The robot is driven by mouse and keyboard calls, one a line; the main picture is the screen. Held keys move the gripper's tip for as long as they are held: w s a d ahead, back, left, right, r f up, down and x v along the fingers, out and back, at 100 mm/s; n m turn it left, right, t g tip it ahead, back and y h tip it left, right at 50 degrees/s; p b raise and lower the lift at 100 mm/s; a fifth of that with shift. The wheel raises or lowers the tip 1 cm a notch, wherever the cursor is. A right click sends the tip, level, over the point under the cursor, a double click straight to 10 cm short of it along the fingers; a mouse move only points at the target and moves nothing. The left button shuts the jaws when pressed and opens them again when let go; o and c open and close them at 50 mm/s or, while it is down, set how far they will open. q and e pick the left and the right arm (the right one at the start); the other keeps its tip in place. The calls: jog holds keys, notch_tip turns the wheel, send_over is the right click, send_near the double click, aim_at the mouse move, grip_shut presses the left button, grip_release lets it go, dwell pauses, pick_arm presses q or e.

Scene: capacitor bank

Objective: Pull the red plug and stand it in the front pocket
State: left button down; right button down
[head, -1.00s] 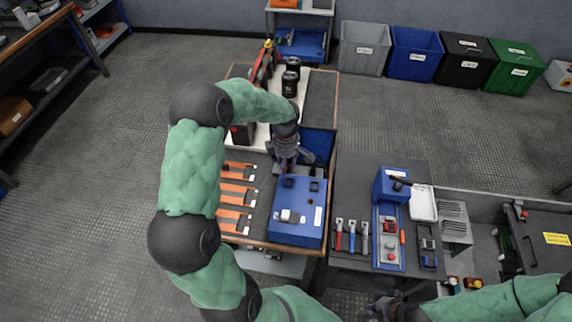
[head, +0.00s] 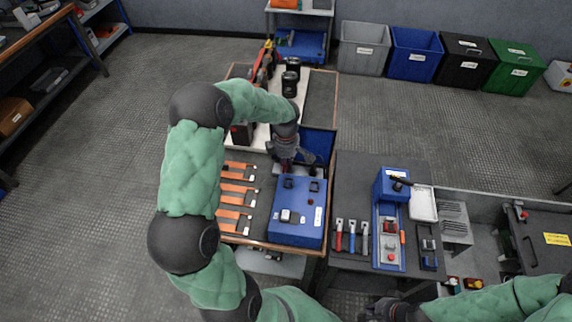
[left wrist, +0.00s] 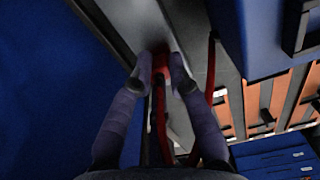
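My left gripper (head: 288,163) reaches down just behind the blue box (head: 298,228) on the wooden-edged bench. In the left wrist view its fingertips (left wrist: 162,70) close in on both sides of a red plug (left wrist: 159,64), which fills the gap between them. A red and a dark cable run from near the plug towards the palm. In the head view the plug is mostly hidden by the gripper. My right gripper (head: 384,309) is low at the bottom edge, and its fingers are too dark to read. I cannot tell which opening is the front pocket.
Orange-and-grey strips (head: 236,188) lie left of the blue box. Dark cylinders (head: 290,84) stand farther back. A blue panel (head: 319,143) rises right of the left gripper. Screwdriver-like tools (head: 351,232) and a blue control unit (head: 390,188) occupy the right-hand table.

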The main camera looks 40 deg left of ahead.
pick_arm(q)
jog(key=shift+r, duration=0.1)
jog(key=shift+r+p, duration=1.9)
jog(key=shift+r, duration=1)
jog(key=shift+r, duration=0.1)
jog(key=shift+r+p, duration=0.75)
jog(key=shift+r, duration=0.4)
jog(key=shift+s+d+b, duration=0.55)
jog(key=shift+s+d, duration=2.9)
jog(key=shift+s, duration=0.25)
jog(key=shift+f, duration=0.1)
jog(key=shift+f+b, duration=0.7)
jog(key=shift+f, duration=0.05)
